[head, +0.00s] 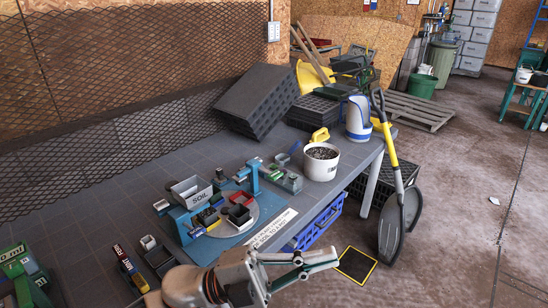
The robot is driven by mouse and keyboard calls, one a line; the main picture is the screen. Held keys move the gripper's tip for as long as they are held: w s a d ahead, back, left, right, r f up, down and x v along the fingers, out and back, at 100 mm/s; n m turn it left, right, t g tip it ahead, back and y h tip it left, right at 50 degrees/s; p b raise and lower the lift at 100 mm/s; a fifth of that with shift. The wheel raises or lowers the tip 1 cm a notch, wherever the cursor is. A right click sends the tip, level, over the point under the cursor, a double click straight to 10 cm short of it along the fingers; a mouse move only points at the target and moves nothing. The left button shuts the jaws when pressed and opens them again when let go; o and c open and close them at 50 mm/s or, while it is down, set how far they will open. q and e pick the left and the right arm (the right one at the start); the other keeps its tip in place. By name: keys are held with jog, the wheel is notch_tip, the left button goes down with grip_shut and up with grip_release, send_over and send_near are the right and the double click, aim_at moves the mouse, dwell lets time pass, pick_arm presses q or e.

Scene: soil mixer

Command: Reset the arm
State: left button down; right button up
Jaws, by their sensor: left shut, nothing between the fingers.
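My left gripper (318,263) comes in from the bottom of the head view, in front of the workbench's front edge. Its fingers are shut and nothing shows between them. It is apart from the bench things. The soil mixer stands on a blue mat (274,207), with a grey hopper marked SOIL (194,192) and a round turntable (254,218) carrying small red and dark containers. My right gripper is not in view.
The workbench (120,205) holds a white bucket of dark soil (321,162), a blue-and-white jug (357,118) and black trays (257,98). Shovels (390,226) lean at its right end. A blue crate (318,222) sits below. Open floor (460,230) lies right.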

pick_arm(q)
jog(key=w+a+f+n+t+y, duration=0.5)
jog(key=a+f+n+t, duration=0.25)
jog(key=n, duration=0.25)
jog(key=w+a+f+n+t+y, duration=0.5)
jog(key=a+f+n+t, duration=0.1)
jog(key=f+n+t, duration=0.25)
jog(key=s+a+f+n+g+y, duration=0.2)
jog(key=s+a+f+y, duration=0.1)
jog(key=f, duration=0.5)
jog(key=s+a+f+n+g+y, duration=0.2)
jog(key=s+a+f+n+y, duration=0.1)
jog(key=s+a+f, duration=0.3)
jog(key=s+a+f+n+g+y, duration=0.2)
jog(key=s+a+f, duration=0.3)
jog(key=f, duration=0.5)
jog(key=shift+s+a+n+y, duration=0.15)
jog(key=shift+a+n+y, duration=0.05)
jog(key=shift+n+y, duration=0.35)
